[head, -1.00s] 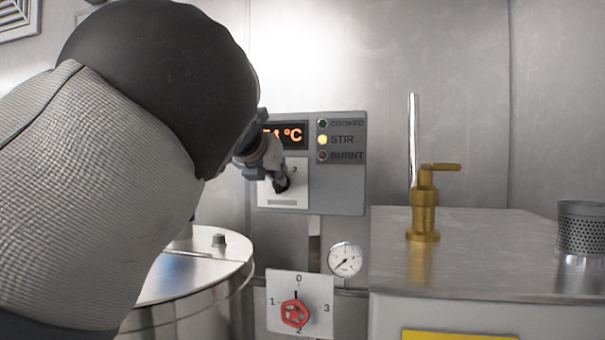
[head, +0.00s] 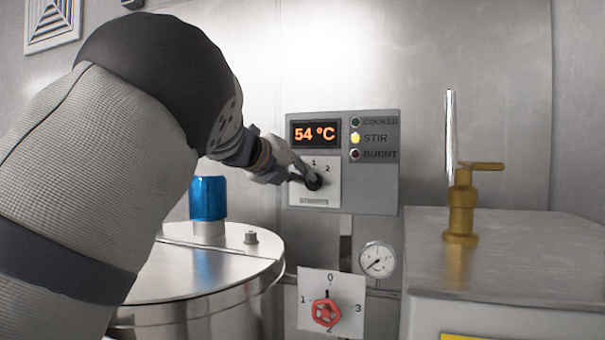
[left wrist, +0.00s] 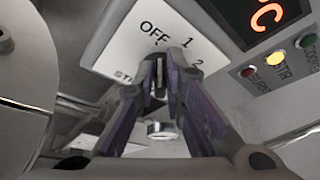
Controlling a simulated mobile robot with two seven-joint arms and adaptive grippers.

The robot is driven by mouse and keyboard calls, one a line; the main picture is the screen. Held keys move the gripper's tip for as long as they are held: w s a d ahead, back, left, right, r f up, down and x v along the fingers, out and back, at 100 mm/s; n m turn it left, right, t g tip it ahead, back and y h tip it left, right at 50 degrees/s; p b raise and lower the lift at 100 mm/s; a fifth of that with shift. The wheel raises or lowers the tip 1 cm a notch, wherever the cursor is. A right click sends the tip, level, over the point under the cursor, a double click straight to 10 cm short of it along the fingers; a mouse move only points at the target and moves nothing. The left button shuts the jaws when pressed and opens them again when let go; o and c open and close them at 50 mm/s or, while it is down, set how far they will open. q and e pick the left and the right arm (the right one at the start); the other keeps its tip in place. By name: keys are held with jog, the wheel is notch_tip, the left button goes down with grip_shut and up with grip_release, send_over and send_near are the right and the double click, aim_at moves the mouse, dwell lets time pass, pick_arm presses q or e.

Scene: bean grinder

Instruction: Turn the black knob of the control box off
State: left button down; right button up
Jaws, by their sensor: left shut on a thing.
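The grey control box (head: 385,190) is on the back wall, with a lit "54 °C" display and a white dial plate (head: 327,200) marked 1 and 2. The black knob (head: 315,183) sits on this plate. My left gripper (head: 304,178) reaches it from the left and is shut on it. In the left wrist view, the fingers (left wrist: 161,66) close around the dark knob (left wrist: 158,85), just below the word OFF on the dial plate (left wrist: 125,48). The fingers hide part of the knob, so its exact pointing is unclear. My right gripper is not in view.
A steel pot lid (head: 235,262) with a blue handle (head: 208,198) is below my left arm. A red valve knob (head: 326,312) and a gauge (head: 378,260) sit below the box. A brass tap (head: 461,210) stands on the counter at right. The yellow STIR lamp (head: 355,138) is lit.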

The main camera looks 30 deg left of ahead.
pick_arm(q)
jog(key=shift+f+n+h, duration=0.1)
jog(key=shift+n+h, duration=0.2)
jog(key=shift+n, duration=0.1)
dwell(0.3)
jog(key=c, duration=1.7)
grip_release()
jog(key=shift+w, duration=0.1)
jog(key=shift+o, duration=0.2)
jog(key=v, duration=1.2)
jog(key=shift+f, duration=0.2)
